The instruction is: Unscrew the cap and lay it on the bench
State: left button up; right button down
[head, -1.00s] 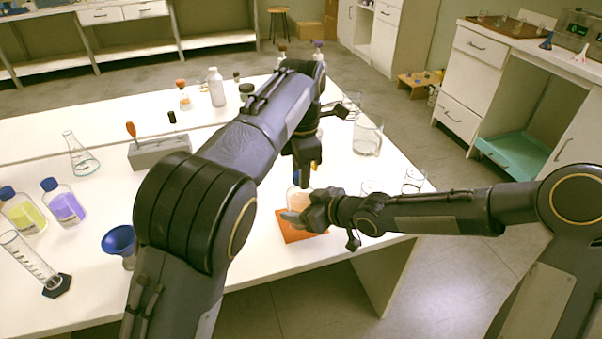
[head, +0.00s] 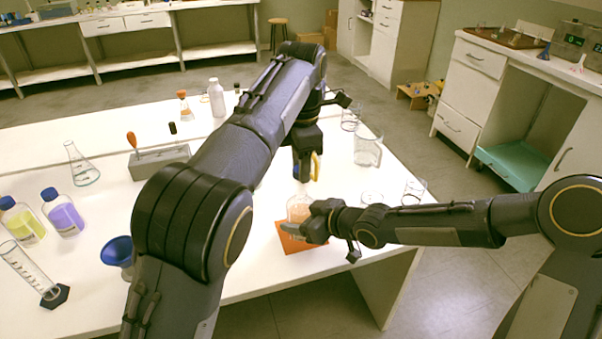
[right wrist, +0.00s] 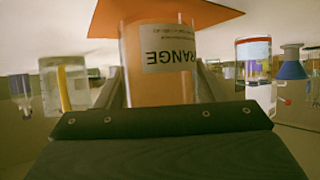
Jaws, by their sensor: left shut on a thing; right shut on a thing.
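The bottle (head: 299,208) holds orange liquid and stands over an orange mat (head: 308,246) near the bench's front edge. My right gripper (head: 297,228) is shut around its body from the right. The right wrist view shows the bottle (right wrist: 160,75) upside down between the fingers, with an upturned label ending in "RANGE". The cap appears above and apart from the bottle; the bottle's mouth is hard to make out.
The white bench (head: 240,285) has free room at the front, left of the mat. A blue funnel (head: 118,251), purple bottle (head: 64,212), yellow bottle (head: 21,220) and grey rack (head: 158,160) stand at left. A glass beaker (head: 368,151) and other glassware stand at right.

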pick_arm(q)
jog(key=shift+r, duration=0.1)
pick_arm(e)
jog(key=shift+c, duration=1.3)
grip_release()
pick_arm(q)
notch_tip(320, 180, up, 7)
jog(key=p, duration=0.6)
jog(key=shift+f, duration=0.2)
jog(key=shift+r+p, duration=0.25)
jog(key=shift+p, duration=0.25)
pick_arm(e)
jog(key=v, duration=1.2)
